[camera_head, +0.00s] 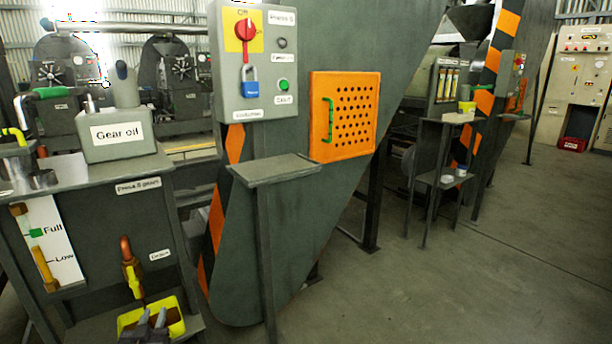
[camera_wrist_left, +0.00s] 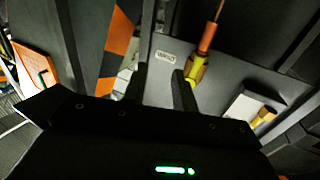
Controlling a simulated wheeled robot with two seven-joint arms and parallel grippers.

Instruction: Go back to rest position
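My left gripper (camera_head: 152,318) shows at the bottom left of the head view, in front of a yellow container (camera_head: 126,320) and below the drain valve (camera_head: 132,272). In the left wrist view, its two dark fingers (camera_wrist_left: 159,76) stand apart with nothing seen between them. The yellow valve (camera_wrist_left: 196,68) with its orange-brown handle shows just beyond the fingers there, and I see no grip on it. My right gripper is in neither view.
The grey cabinet carries a gear oil can (camera_head: 120,150) and a level gauge (camera_head: 45,245). A small grey stand (camera_head: 276,170) stands beside it, below a control box (camera_head: 255,60) and an orange perforated cover (camera_head: 343,115). Open floor (camera_head: 450,280) lies to the right.

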